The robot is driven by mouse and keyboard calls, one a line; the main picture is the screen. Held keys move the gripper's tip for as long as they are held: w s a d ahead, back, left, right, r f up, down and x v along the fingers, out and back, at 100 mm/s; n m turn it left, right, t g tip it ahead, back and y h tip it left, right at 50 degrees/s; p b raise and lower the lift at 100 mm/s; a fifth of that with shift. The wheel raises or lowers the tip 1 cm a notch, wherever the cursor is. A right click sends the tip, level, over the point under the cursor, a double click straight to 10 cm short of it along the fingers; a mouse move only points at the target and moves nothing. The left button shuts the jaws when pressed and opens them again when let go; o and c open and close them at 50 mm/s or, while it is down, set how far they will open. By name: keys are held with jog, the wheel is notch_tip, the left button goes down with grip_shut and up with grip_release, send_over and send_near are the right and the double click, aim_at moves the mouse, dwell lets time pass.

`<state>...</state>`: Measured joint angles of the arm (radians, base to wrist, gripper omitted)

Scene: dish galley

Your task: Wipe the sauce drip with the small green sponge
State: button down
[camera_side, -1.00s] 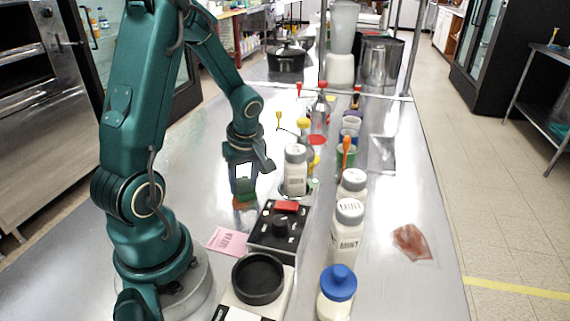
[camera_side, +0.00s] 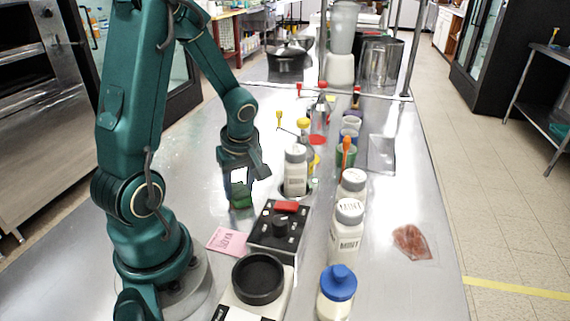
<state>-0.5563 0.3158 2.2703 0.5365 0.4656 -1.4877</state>
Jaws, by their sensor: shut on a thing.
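My gripper (camera_side: 240,181) points down over the left part of the steel counter. It is shut on the small green sponge (camera_side: 240,197), which sits low between the fingertips, close to the counter. A small reddish-brown patch, seemingly the sauce drip (camera_side: 236,208), shows at the sponge's lower left edge. The sponge hides most of that spot, and I cannot tell whether the sponge touches the counter. Another reddish-brown patch (camera_side: 411,242) lies on the right side of the counter, far from my gripper.
A black control box with a red top piece (camera_side: 287,207) and a pink note (camera_side: 228,241) lie just in front of the gripper. A white-lidded jar (camera_side: 295,172) stands close on its right. Several bottles line the counter's middle. The counter left of the gripper is clear.

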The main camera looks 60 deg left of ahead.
jog(key=shift+w+a+f, duration=0.15)
jog(key=shift+w+a, duration=0.55)
jog(key=shift+a, duration=0.05)
jog(key=shift+w+a+f, duration=0.1)
jog(key=shift+w+a, duration=0.55)
jog(key=shift+a, duration=0.05)
notch_tip(320, 180, up, 2)
jog(key=shift+w+r, duration=0.1)
notch_tip(320, 180, up, 6)
jog(key=shift+f, duration=0.1)
jog(key=w+a+f+m, duration=0.2)
jog(key=w+a+m, duration=0.1)
jog(key=w+a+f+m+t, duration=0.1)
jog(key=shift+w+a+m, duration=0.15)
jog(key=shift+w+m, duration=0.15)
jog(key=shift+w, duration=0.1)
jog(key=shift+f, duration=2.35)
